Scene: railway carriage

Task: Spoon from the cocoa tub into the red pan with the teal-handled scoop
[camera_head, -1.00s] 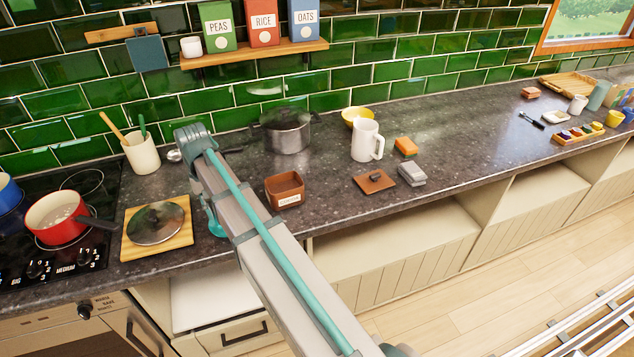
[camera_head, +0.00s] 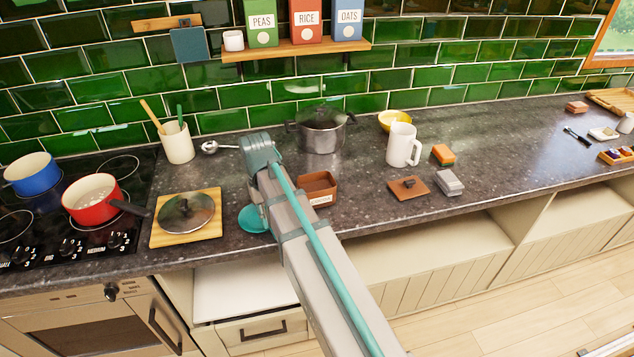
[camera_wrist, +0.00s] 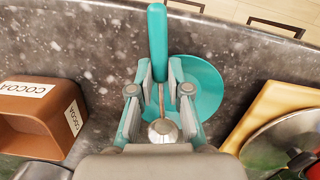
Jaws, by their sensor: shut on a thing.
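The teal-handled scoop (camera_wrist: 157,45) is in my gripper (camera_wrist: 161,88), which is shut on it in the wrist view. Its metal bowl (camera_wrist: 163,131) shows near the palm. A round teal dish (camera_wrist: 207,85) lies on the counter behind the scoop; I cannot tell whether the scoop touches it. In the head view the dish (camera_head: 252,220) shows beside my arm, which hides the scoop. The brown cocoa tub (camera_wrist: 38,118) is left of my gripper in the wrist view and right of my arm in the head view (camera_head: 322,199). The red pan (camera_head: 90,213) stands on the hob at left.
A pot lid (camera_head: 187,212) on a wooden board (camera_head: 168,238) lies between the dish and the hob. A blue pan (camera_head: 30,175), a utensil crock (camera_head: 178,143), a steel pot (camera_head: 322,137) and a white mug (camera_head: 401,147) stand around. The counter front near the tub is clear.

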